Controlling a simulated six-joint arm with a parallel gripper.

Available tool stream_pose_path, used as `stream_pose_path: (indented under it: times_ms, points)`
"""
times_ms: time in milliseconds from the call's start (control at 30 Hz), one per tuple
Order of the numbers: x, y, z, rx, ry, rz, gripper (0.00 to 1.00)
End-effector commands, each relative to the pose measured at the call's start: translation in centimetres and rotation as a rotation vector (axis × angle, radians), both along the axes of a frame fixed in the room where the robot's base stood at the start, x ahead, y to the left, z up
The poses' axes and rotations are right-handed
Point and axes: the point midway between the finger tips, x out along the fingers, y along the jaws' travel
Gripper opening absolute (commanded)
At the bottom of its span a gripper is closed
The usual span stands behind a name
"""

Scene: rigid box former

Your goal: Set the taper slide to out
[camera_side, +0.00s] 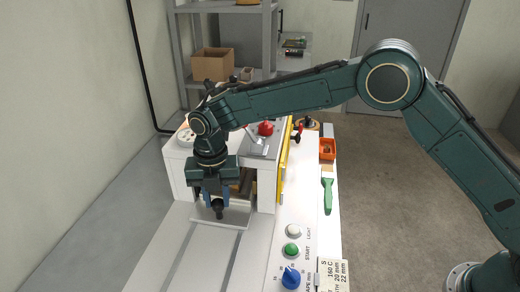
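My gripper (217,198) points down at the front of the white machine (180,165), at the near end of its opening. A dark knob (219,213) shows between and just below the fingertips, over a pale plate (238,215) on the machine bed. I cannot tell whether the fingers touch the knob. No label marks the taper slide, so I cannot tell for sure that this plate and knob are it, or which position it is in. My gripper and wrist hide part of the opening.
The front panel has a white light button (292,231), a green start button (291,250) and a blue dial (291,277). A red knob (265,128) and a yellow guard (284,170) are close to my forearm. A green-handled tool (327,195) and orange bin (327,149) lie right.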

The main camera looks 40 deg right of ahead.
Motion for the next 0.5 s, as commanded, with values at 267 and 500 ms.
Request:
stream_pose_path:
  times_ms: [267, 500]
  points:
    - [-0.1, 0.1, 0.1, 0.0, 0.0, 0.0, 0.0]
    - [-1.6, 1.6, 0.1, 0.0, 0.0, 0.003, 0.0]
